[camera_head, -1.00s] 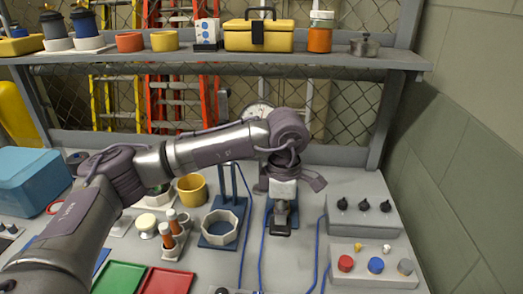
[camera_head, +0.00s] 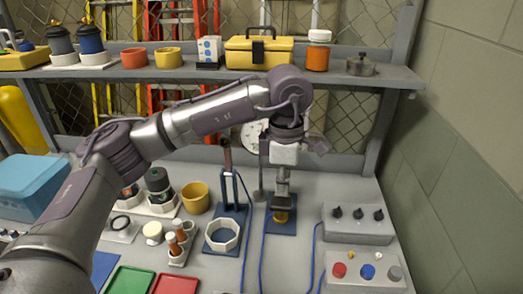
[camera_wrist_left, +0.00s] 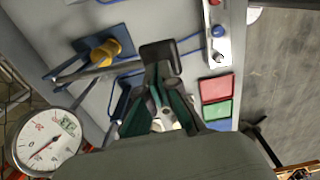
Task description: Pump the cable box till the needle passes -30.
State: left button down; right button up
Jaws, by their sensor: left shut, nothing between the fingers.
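My left gripper (camera_head: 283,193) hangs above a yellow fitting (camera_head: 281,216) on a dark blue base plate (camera_head: 284,228). Its dark fingers are shut and empty. In the left wrist view the shut fingertips (camera_wrist_left: 160,57) are apart from the yellow fitting (camera_wrist_left: 105,52) in the picture. A grey rod (camera_wrist_left: 88,75) runs past the fitting towards the fingertips; I cannot tell whether they touch. The round white gauge (camera_head: 250,138) is partly hidden behind my arm. It also shows in the left wrist view (camera_wrist_left: 44,142), but its needle's value is too small to read. My right gripper is not in view.
A grey box with black knobs (camera_head: 358,224) and a box with coloured buttons (camera_head: 366,270) stand at right. A white octagonal ring (camera_head: 222,234) and yellow cup (camera_head: 195,197) are at left. Blue cables cross the bench. A loaded shelf (camera_head: 210,74) spans the back.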

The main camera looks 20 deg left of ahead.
pick_arm(q)
jog(key=shift+f, duration=0.1)
dwell(0.3)
notch_tip(320, 180, down, 13)
jog(key=b, duration=1.1)
notch_tip(320, 180, up, 13)
jog(key=p, duration=0.8)
notch_tip(320, 180, down, 13)
jog(key=b, duration=1)
notch_tip(320, 180, up, 13)
jog(key=p, duration=0.8)
